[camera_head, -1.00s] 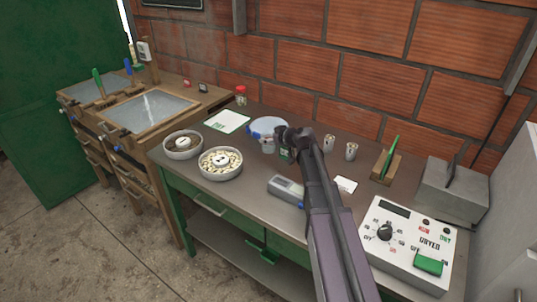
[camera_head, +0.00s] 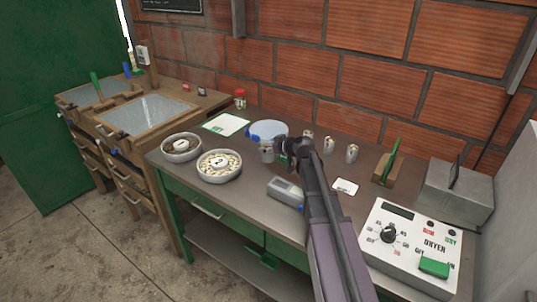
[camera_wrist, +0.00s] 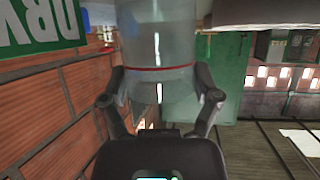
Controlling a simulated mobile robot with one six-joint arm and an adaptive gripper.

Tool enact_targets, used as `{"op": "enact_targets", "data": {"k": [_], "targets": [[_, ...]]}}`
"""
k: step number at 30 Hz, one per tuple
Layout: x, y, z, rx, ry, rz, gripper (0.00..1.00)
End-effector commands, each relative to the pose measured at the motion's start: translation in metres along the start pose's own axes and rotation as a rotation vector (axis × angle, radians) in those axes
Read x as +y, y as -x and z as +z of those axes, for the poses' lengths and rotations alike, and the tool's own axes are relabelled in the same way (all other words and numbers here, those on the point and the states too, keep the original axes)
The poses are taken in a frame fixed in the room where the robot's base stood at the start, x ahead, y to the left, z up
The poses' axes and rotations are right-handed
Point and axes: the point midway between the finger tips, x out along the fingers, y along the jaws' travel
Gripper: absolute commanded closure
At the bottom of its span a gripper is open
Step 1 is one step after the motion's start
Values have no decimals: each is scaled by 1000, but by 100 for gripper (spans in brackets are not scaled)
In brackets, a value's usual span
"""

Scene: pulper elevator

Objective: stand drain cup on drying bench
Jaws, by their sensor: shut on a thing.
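A clear cup with a red line around it (camera_wrist: 158,60) is in my gripper. In the head view the cup (camera_head: 266,154) shows small and greyish at the left side of the gripper (camera_head: 281,148). The gripper's two fingers (camera_wrist: 160,95) are shut on the cup's sides in the wrist view. The bench (camera_head: 245,195) has a grey-brown top and a green frame. The cup is over the middle of the bench; I cannot tell whether its base touches the top.
Two round bowls (camera_head: 219,178) stand left of the cup, with a white-green card (camera_head: 227,124) behind them. A pale disc with a blue end (camera_head: 270,129) lies behind the cup.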

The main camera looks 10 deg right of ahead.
Motion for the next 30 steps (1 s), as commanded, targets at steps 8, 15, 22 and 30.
{"op": "enact_targets", "data": {"k": [8, 15, 22, 30], "targets": [[0, -9, 18, 0, 0, 0, 68], [-1, -9, 17, 0, 0, -1, 68], [-1, -10, 20, 0, 1, -1, 68], [-1, -10, 19, 0, 1, -2, 0]]}}
